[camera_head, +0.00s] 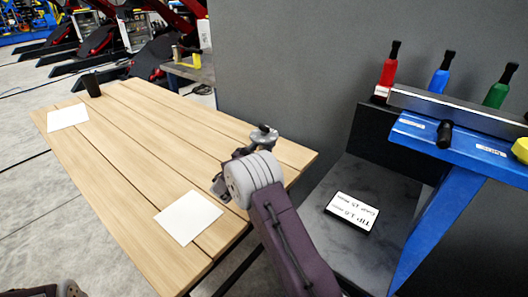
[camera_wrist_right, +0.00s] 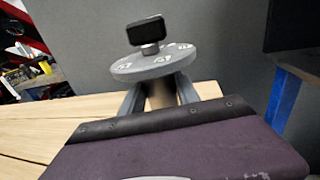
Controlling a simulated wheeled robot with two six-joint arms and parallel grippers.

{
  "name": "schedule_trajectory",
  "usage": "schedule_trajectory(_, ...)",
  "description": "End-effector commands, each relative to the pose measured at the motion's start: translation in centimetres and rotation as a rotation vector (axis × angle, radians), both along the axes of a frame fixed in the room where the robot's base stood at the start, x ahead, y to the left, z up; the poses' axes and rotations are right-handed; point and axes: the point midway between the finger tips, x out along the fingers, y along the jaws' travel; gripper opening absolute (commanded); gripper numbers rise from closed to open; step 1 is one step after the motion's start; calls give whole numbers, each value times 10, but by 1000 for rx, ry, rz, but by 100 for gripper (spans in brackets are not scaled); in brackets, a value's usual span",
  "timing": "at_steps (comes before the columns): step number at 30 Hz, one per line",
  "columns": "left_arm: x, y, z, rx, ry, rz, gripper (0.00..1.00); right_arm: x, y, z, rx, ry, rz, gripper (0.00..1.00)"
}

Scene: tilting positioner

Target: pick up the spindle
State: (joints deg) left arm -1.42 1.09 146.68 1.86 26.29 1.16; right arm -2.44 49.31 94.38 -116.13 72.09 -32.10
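The spindle, a grey disc with a black block on top and a tan shaft below, shows in the right wrist view (camera_wrist_right: 152,66). In the head view the spindle (camera_head: 264,135) shows small and partly hidden behind my right wrist, over the far right end of the wooden table (camera_head: 150,135). My right gripper (camera_wrist_right: 160,95) has one finger on each side of the shaft, just under the disc, and looks shut on it. Whether the spindle's foot touches the table is hidden. Of my left arm only a piece shows at the bottom left of the head view; its fingers are not seen.
White sheets (camera_head: 188,217) and a black cup (camera_head: 91,85) are on the table. At right, a blue rack (camera_head: 455,145) holds red, blue and green handled tools above a dark shelf with a printed label (camera_head: 352,211). A grey wall stands behind.

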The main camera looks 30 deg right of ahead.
Motion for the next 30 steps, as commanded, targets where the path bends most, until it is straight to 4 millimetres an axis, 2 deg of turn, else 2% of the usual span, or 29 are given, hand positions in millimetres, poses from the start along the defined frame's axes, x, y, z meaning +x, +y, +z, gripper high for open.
schedule_trajectory(12, 0, 0, 1, 0, 0, 0, 36, 0, 0, 6, -1, -3, 0, 0)
schedule_trajectory(22, 0, 0, 9, 0, 0, 0, 36, 0, 0, 45, -2, -7, 0, 0)
schedule_trajectory(30, 0, 0, 10, 0, 0, 0, 36, -38, -22, 70, -3, -6, -4, 0)
